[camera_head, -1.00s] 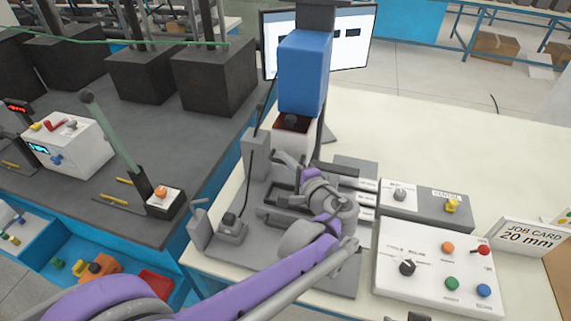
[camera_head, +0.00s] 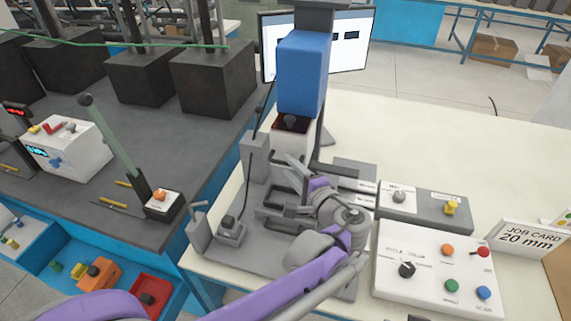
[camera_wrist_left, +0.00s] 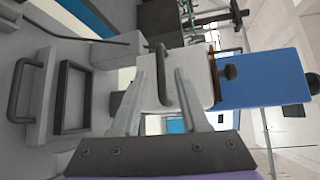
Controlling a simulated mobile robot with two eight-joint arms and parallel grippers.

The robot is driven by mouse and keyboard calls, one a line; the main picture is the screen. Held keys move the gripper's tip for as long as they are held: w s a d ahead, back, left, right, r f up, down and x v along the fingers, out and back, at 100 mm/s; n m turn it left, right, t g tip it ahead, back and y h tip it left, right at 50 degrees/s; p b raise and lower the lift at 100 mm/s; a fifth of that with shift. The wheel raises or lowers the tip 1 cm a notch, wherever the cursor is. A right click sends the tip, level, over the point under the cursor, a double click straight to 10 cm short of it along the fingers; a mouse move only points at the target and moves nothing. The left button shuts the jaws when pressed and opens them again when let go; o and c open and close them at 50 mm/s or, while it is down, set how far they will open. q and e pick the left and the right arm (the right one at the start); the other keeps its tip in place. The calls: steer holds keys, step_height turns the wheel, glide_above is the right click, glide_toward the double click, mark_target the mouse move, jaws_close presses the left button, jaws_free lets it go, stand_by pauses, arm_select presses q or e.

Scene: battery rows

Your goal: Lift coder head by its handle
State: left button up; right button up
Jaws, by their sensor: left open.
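The coder head shows in the head view as a white block (camera_head: 291,150) below a blue housing (camera_head: 303,75) on a column. In the left wrist view the white block (camera_wrist_left: 190,72) fills the middle, with the blue housing (camera_wrist_left: 262,78) to its right. A dark bar handle (camera_wrist_left: 163,75) stands on the face of the white block. My left gripper (camera_wrist_left: 162,80) is open, with one finger on each side of the handle; contact is not visible. In the head view the left gripper (camera_head: 293,182) is just below the white block, and the handle cannot be made out.
A grey fixture plate (camera_head: 262,255) lies under my left arm. A button panel (camera_head: 435,265), a grey switch box (camera_head: 425,203) and a job card (camera_head: 530,240) stand to the right. A small lever unit (camera_head: 232,232) stands left. The back right of the table is clear.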

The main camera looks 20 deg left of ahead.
arm_select(q)
steer(key=v, duration=0.7)
steer(key=shift+s+d, duration=0.2)
steer(key=shift+s, duration=0.05)
steer(key=s+a+f+n+g+h, duration=0.4)
steer(key=s+a+f+g+h, duration=0.15)
steer(key=s+a+f, duration=0.5)
steer(key=s+f+n+h, duration=0.5)
steer(key=s+f+n, duration=0.2)
steer(key=s, duration=0.2)
steer(key=shift+f+g+h, duration=0.25)
steer(key=shift+g+h, duration=0.1)
steer(key=shift+d, duration=0.1)
stand_by(0.8)
